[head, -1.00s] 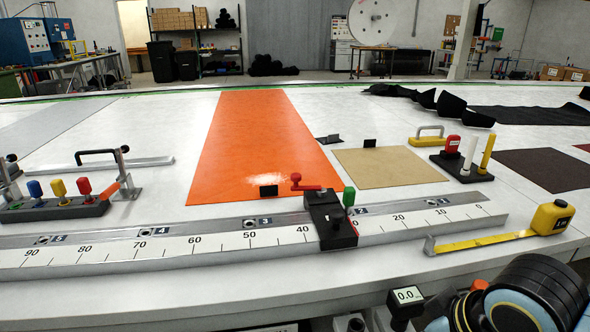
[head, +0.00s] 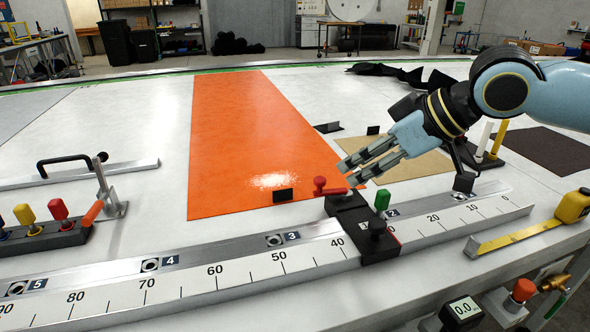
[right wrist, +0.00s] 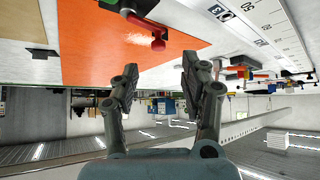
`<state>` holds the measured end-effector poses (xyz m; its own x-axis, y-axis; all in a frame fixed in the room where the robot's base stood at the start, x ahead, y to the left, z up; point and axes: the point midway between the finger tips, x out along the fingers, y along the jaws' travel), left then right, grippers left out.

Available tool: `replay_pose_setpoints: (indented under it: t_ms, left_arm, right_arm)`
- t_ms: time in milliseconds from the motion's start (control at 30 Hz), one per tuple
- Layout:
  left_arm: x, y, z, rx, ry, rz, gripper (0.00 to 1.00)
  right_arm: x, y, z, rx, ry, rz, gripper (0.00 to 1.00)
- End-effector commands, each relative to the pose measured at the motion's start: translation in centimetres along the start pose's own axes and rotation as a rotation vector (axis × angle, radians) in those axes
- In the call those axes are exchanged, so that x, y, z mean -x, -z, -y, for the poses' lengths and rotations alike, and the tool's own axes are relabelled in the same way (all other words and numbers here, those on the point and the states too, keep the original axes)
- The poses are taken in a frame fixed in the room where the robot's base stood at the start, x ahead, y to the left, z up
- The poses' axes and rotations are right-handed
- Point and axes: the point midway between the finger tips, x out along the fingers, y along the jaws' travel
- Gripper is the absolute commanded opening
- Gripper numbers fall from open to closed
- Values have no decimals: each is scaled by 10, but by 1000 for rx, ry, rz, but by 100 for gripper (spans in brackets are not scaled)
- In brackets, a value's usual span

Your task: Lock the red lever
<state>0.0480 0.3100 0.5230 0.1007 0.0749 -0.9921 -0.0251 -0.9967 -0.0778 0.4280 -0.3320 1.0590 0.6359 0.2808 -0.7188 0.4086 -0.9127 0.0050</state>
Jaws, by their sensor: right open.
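The red lever (head: 328,187) sits on the black sliding block (head: 362,228) that straddles the ruler rail. Its knob is at the left and its red arm runs right towards the block. The lever also shows in the right wrist view (right wrist: 150,35), near the top, past the fingers. A green knob (head: 382,200) stands at the block's right side. My right gripper (head: 346,172) is open and empty. In the head view its fingertips appear just above and right of the lever knob, apart from it. My left gripper is not in view.
The ruler rail (head: 215,268) runs along the table's front. An orange sheet (head: 235,130) lies behind the block and a tan sheet (head: 420,166) under my right gripper in the picture. A yellow tape measure (head: 572,206) lies right. A toggle clamp (head: 110,200) stands left.

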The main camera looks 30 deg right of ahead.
Motion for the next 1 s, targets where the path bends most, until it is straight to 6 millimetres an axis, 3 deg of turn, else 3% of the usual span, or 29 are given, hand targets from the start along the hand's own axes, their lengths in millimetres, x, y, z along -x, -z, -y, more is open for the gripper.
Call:
replay_pose_setpoints:
  t_ms: [167, 467, 800, 1000]
  left_arm:
    - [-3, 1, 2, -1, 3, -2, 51]
    - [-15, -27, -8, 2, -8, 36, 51]
    - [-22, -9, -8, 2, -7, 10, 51]
    - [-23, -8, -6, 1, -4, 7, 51]
  right_arm:
    - [-2, 8, -5, -6, 6, -15, 45]
    - [-37, 8, -4, -11, 7, -18, 45]
    - [-87, 9, -3, -7, 8, -13, 45]
    - [-103, 9, -3, -4, 7, -11, 45]
